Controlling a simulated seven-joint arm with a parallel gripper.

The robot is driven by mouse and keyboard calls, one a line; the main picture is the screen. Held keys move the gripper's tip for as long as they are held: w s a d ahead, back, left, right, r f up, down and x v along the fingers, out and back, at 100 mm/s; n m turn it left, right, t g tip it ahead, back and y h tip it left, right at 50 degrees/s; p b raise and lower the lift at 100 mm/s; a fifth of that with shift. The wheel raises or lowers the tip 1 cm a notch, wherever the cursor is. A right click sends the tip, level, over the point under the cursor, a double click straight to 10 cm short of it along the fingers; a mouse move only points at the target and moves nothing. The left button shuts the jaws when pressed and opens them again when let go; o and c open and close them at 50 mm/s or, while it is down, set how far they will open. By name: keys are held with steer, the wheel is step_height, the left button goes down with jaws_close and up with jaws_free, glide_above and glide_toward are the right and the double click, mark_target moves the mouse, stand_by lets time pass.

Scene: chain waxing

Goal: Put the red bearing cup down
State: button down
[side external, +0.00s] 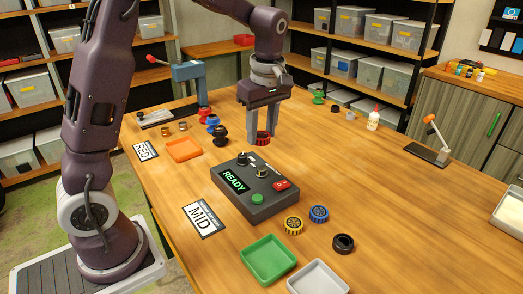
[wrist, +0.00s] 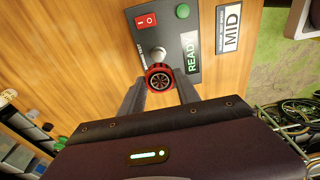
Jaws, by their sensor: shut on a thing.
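The red bearing cup (wrist: 159,79) is a round red ring with a dark, spoked centre. My gripper (wrist: 159,92) is shut on it, one finger on each side, in the wrist view. In the side view my gripper (side external: 262,132) points down, and the red bearing cup (side external: 262,138) shows between its fingertips, just behind the READY control box. I cannot tell from the frames whether the cup touches the table.
The dark control box (side external: 258,188) with knobs stands close in front of my gripper. An orange tray (side external: 184,150) and several dark, blue and red parts lie to the left. A green tray (side external: 268,262), a grey tray (side external: 318,279), a yellow cup (side external: 293,226) and a blue cup (side external: 319,214) are nearer.

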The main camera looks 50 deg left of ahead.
step_height(320, 180, up, 2)
steer(key=shift+r, duration=0.1)
steer(key=shift+d, duration=0.3)
steer(key=d+f+m, duration=0.2)
steer(key=d+m, duration=0.2)
steer(key=d, duration=0.9)
steer(key=m+t, duration=0.1)
steer(key=m, duration=0.5)
glide_above(316, 289)
step_height(316, 289, down, 4)
step_height(316, 289, down, 9)
steer(key=shift+s+d+f, duration=0.15)
steer(key=shift+f, duration=0.05)
steer(key=shift+f+h, duration=0.25)
steer(key=shift+h, duration=0.05)
steer(key=c, duration=1.1)
jaws_free()
steer(key=shift+f, duration=0.1)
steer(key=shift+c, duration=0.2)
